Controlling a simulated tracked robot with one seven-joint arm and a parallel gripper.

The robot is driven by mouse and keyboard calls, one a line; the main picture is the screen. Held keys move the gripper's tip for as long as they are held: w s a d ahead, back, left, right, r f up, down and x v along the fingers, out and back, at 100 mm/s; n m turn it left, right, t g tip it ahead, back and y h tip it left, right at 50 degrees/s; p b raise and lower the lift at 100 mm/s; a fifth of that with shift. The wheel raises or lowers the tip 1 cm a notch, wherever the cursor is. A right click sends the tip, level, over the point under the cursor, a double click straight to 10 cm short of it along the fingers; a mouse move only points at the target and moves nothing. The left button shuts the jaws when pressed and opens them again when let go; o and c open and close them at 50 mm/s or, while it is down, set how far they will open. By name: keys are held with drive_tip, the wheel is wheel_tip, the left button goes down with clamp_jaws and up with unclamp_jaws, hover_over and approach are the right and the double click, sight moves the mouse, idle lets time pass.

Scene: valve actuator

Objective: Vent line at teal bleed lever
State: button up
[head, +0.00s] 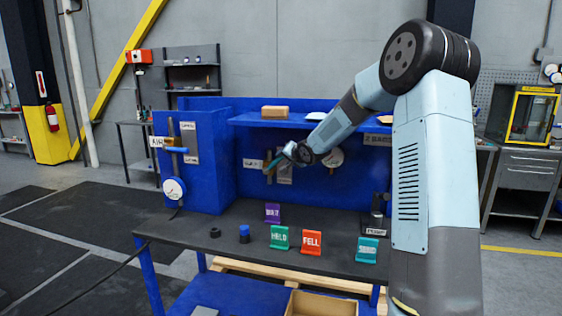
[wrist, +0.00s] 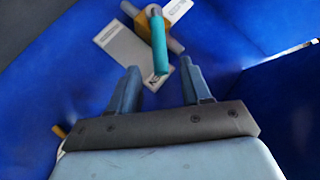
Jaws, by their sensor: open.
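The teal bleed lever (wrist: 159,45) is mounted on a brass valve body on a grey pipe (wrist: 170,42), against the blue back panel. In the wrist view its free end points toward my gripper (wrist: 158,75), which is open and empty. The lever's tip appears level with the fingertips and between them; whether it is truly between them in depth I cannot tell. In the head view my gripper (head: 281,158) is at the back panel beside the lever (head: 271,166), partly covering the valve.
A round gauge (head: 333,157) is right of the valve. A side panel at left carries a blue lever (head: 175,150) and another gauge (head: 174,189). Green (head: 279,237), red (head: 311,242) and other signs stand on the dark bench (head: 215,260). A blue shelf (head: 250,121) overhangs the valve.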

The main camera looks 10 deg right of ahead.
drive_tip(key=shift+v, duration=1.9)
drive_tip(key=shift+f, duration=0.1)
